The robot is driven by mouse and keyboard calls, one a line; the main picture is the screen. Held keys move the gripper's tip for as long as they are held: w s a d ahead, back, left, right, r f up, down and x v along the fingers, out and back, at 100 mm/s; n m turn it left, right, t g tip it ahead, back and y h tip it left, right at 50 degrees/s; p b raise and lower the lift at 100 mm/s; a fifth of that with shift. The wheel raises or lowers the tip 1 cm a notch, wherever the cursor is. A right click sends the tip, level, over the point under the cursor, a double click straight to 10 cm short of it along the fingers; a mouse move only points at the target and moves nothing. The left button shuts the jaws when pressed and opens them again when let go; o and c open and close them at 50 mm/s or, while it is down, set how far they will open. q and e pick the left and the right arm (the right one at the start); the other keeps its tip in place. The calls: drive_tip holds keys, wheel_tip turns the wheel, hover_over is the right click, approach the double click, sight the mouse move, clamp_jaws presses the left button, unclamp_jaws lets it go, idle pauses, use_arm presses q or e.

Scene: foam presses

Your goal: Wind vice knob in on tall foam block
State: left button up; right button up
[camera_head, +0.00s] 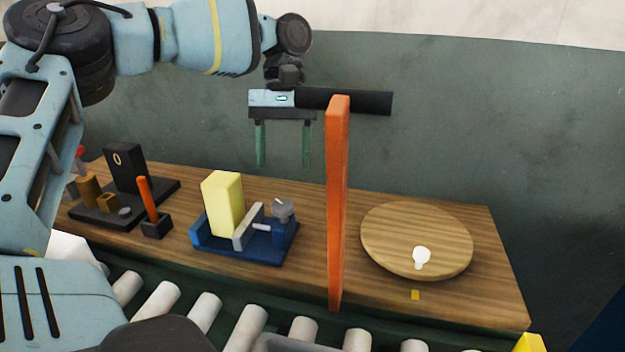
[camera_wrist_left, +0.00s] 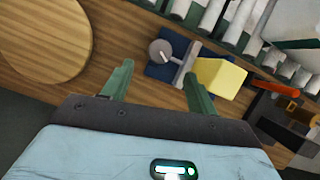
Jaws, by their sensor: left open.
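The tall yellow foam block (camera_head: 223,203) stands upright in the blue vice (camera_head: 270,250) on the wooden table. The vice's grey jaw plate (camera_head: 247,228) is beside the block's right side; I cannot tell whether they touch. The grey vice knob (camera_head: 283,210) is at the vice's right end. My left gripper (camera_head: 283,160) is open and empty, above and behind the vice, pointing down. In the left wrist view the knob (camera_wrist_left: 160,50) shows beyond and between my open green fingers (camera_wrist_left: 158,85), with the foam block (camera_wrist_left: 218,76) to its right. My right gripper is not in view.
A tall orange post (camera_head: 337,200) rises just right of the vice. A round wooden board (camera_head: 400,245) with a white piece (camera_head: 421,257) lies farther right. A black press (camera_head: 125,175) and a small orange lever (camera_head: 147,200) stand left. Rollers (camera_head: 245,328) run along the front.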

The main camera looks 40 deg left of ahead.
sight(282, 204)
use_arm(q)
drive_tip(key=x, duration=0.7)
drive_tip(key=shift+s+d+f, duration=0.1)
drive_tip(key=shift+s+f, duration=0.05)
drive_tip(key=shift+f, duration=0.1)
drive_tip(key=shift+c, duration=0.2)
drive_tip(key=c, duration=0.9)
